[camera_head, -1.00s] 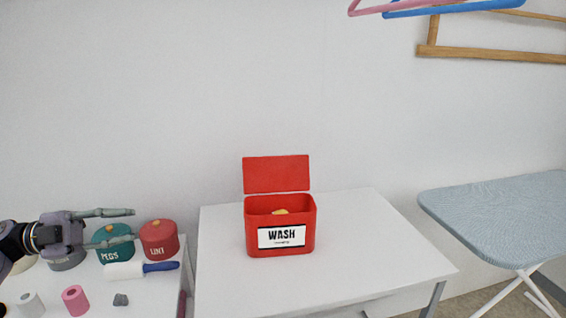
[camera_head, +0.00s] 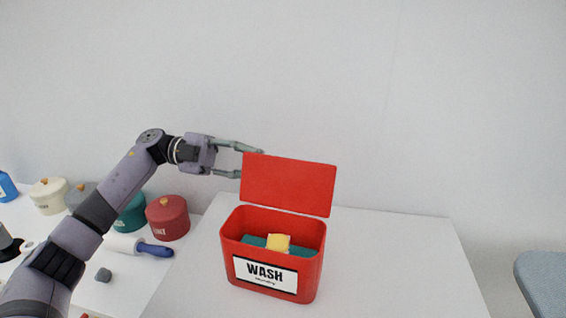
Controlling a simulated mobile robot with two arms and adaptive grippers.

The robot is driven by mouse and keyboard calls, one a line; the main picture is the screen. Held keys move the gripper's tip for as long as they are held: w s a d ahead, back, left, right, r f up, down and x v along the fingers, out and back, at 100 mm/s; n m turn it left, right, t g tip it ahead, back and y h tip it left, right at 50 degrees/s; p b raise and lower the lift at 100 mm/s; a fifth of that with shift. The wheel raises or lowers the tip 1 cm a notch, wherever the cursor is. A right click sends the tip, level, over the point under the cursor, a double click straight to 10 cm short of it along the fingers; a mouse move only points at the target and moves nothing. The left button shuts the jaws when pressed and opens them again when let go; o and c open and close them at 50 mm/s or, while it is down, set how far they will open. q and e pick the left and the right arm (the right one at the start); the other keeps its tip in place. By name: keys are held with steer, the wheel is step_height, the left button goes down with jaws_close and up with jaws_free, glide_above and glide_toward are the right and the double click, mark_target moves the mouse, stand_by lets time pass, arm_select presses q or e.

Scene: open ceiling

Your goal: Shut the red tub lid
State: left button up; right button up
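The red tub (camera_head: 312,268) labelled WASH stands on the white table, its mouth open. Its red lid (camera_head: 288,184) stands raised, nearly upright, along the back rim. A yellow block and something teal show inside. My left gripper (camera_head: 250,162) is at the lid's left edge, its fingers spread one above the other. The upper fingertip reaches the lid's upper left corner and the lower one ends near its left edge. I cannot tell whether they touch the lid. My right gripper is out of view.
The white table (camera_head: 400,265) is clear right of the tub. A lower left surface holds a red canister (camera_head: 168,218), a teal canister (camera_head: 131,214), a cream canister (camera_head: 48,196), a lint roller (camera_head: 140,246) and a grey lump (camera_head: 103,275). An ironing board (camera_head: 542,285) edges in at right.

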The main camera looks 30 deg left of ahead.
mark_target(273, 166)
arm_select(q)
steer(key=d, duration=0.5)
steer(key=shift+w+d, duration=0.35)
steer(key=shift+w, duration=0.05)
steer(key=shift+c, duration=0.4)
jaws_close()
